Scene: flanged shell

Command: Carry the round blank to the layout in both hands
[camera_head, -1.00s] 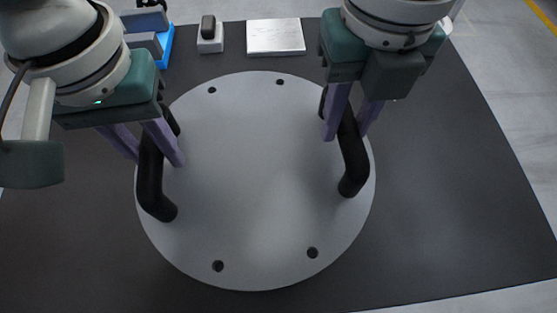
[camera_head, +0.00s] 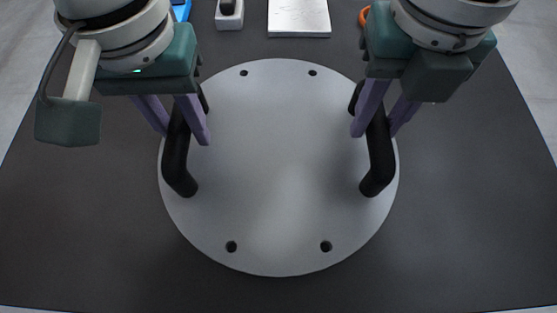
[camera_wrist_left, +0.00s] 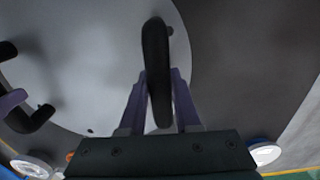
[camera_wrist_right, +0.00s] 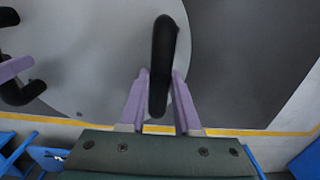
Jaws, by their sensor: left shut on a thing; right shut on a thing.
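The round blank (camera_head: 280,180) is a pale grey disc with several small holes near its rim and two black bar handles. My left gripper (camera_head: 187,130) is shut on the left handle (camera_head: 175,155), which also shows between the purple fingers in the left wrist view (camera_wrist_left: 156,70). My right gripper (camera_head: 375,125) is shut on the right handle (camera_head: 380,155), seen between its fingers in the right wrist view (camera_wrist_right: 162,65). The disc looks roughly level above the dark surface; the gap beneath it is hard to tell. No layout can be made out for certain.
The dark mat or tabletop (camera_head: 80,220) is bare on both sides of the disc. At the back are a white plate (camera_head: 298,17), a small white and black block (camera_head: 229,14), a blue item (camera_head: 181,10) and an orange ring (camera_head: 364,15).

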